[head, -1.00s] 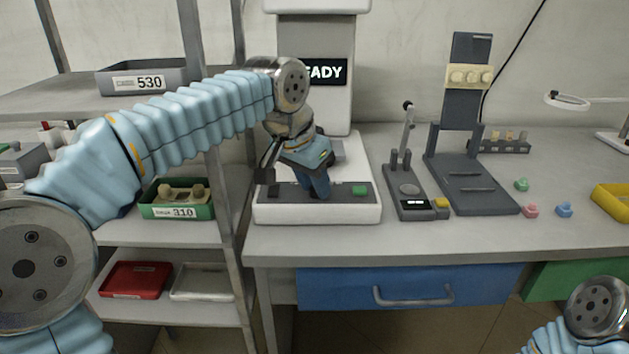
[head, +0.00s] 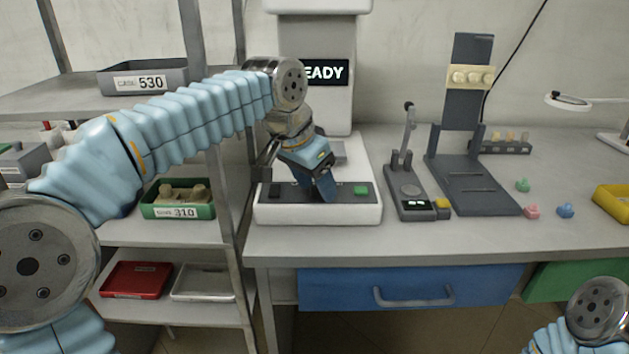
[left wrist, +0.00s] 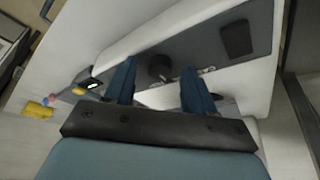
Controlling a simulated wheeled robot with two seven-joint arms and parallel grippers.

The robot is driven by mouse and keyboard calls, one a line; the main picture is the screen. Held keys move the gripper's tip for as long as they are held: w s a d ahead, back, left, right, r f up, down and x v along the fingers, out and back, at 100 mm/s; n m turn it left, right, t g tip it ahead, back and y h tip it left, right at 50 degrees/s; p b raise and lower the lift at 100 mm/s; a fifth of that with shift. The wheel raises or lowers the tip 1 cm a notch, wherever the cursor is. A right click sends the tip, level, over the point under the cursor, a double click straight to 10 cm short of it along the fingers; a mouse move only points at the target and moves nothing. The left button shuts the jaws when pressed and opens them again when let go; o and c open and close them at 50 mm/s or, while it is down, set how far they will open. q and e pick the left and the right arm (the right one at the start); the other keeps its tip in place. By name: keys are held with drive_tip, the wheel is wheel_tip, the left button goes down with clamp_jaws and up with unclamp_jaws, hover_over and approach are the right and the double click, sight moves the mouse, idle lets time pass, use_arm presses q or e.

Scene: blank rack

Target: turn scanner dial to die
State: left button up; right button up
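The scanner (head: 345,213) is a white machine with a dark front panel and a lit display (head: 328,72), partly covered by my arm, reading "EADY". Its dial is a small black knob (left wrist: 160,68) on the dark panel in the left wrist view. In the head view my left gripper hides it. My left gripper (head: 325,196) points down over the middle of the panel. In the left wrist view its two blue fingers (left wrist: 160,85) are apart, with the knob showing between and beyond their tips. I cannot tell whether they touch it. My right gripper is out of view.
The panel has a green button (head: 361,190) on the right and a dark one on the left. A small lever device (head: 408,203) and a dark stand (head: 470,190) are to the right. A shelf rack (head: 225,230) with trays is at left.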

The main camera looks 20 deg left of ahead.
use_arm(q)
drive_tip(key=v, duration=1.3)
drive_tip(key=shift+s+r, duration=0.2)
drive_tip(key=shift+r, duration=0.1)
drive_tip(key=shift+a, duration=0.1)
